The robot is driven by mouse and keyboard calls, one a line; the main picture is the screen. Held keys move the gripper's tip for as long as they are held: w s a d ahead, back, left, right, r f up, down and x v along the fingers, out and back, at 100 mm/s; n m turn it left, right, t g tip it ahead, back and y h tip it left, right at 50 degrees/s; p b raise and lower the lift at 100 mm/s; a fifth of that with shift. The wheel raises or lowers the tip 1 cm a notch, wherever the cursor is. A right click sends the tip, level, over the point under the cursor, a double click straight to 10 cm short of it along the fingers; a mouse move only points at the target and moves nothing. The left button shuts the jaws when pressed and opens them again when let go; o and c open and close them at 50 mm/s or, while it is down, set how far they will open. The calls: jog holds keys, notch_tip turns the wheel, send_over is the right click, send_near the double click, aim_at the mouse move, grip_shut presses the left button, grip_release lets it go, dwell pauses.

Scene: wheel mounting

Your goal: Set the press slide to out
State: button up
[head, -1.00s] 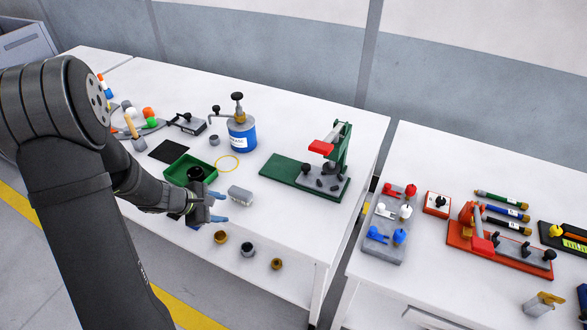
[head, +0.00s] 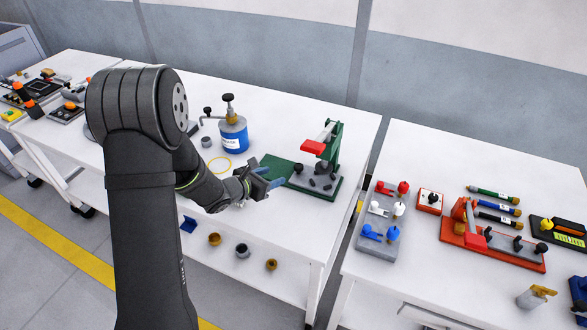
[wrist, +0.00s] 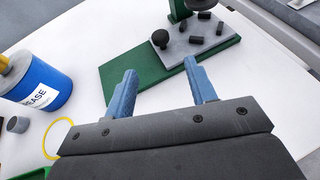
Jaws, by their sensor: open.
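The press (head: 331,150) has a green upright frame, a red-ended lever (head: 313,147) and a green base (head: 277,167). A grey slide plate (head: 311,181) with a black knob and several small dark pieces sits on the base. In the wrist view the black knob (wrist: 160,38) stands at the plate's left corner, with the grey plate (wrist: 198,43) behind it. My gripper (head: 272,182) is open and empty, just left of and in front of the press base. Its blue fingers (wrist: 161,85) point toward the base and touch nothing that I can see.
A blue grease can (head: 233,136) and a yellow ring (head: 220,165) lie left of the press. The second table at right holds a grey block with coloured clamps (head: 382,213) and an orange fixture (head: 490,247). A gap separates the tables.

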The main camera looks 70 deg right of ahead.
aim_at(296, 168)
jog(key=x, duration=1.1)
jog(key=shift+d+f, duration=0.15)
jog(key=shift+d, duration=0.2)
jog(key=shift+c, duration=0.4)
